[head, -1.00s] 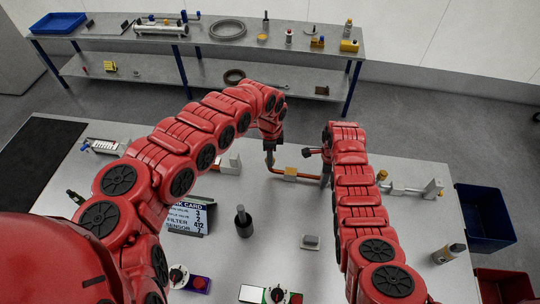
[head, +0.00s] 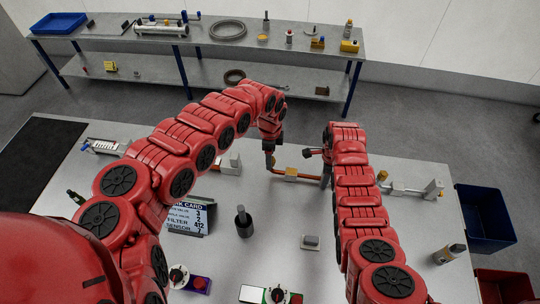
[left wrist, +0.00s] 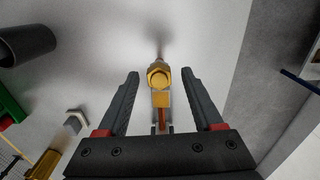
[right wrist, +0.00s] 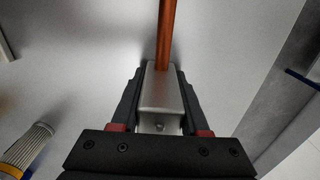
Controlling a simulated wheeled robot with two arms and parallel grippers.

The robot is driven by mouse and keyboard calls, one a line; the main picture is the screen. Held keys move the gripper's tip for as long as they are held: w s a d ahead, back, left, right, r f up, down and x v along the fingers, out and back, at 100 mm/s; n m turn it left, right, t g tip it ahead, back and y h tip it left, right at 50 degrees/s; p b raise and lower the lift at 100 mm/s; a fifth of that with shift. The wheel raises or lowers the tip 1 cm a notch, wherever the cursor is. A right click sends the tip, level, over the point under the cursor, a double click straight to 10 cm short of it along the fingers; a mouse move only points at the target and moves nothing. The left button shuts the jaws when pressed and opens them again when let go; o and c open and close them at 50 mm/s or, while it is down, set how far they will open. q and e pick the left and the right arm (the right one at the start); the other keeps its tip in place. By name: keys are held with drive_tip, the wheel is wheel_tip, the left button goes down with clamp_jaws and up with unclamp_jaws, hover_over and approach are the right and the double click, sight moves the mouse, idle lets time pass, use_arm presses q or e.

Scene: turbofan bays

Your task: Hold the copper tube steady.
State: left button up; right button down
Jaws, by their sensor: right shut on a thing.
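The copper tube (head: 308,175) runs above the table between my two grippers in the head view, with a brass block (head: 290,174) on it. My right gripper (right wrist: 162,75) is shut on a grey metal block (right wrist: 160,95); the copper tube (right wrist: 166,35) extends from that block's far end. My left gripper (left wrist: 160,73) is open. A brass hex fitting (left wrist: 158,77) lies between its fingers with a gap on each side, and a short piece of copper tube (left wrist: 163,120) shows below it. In the head view the fingertips are small and partly hidden.
A work card (head: 187,218), a dark cylinder (head: 243,222) and a small grey block (head: 310,242) stand on the table in front. A metal fixture (head: 410,188) is to the right. Blue (head: 486,218) and red (head: 508,286) bins sit past the right edge. A shelf (head: 200,40) stands behind.

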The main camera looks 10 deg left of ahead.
drive_tip(key=shift+a, duration=0.1)
use_arm(q)
wheel_tip(320, 180, up, 12)
idle(0.5)
use_arm(e)
drive_tip(key=shift+c, duration=1.6)
unclamp_jaws()
drive_tip(key=shift+r, duration=0.1)
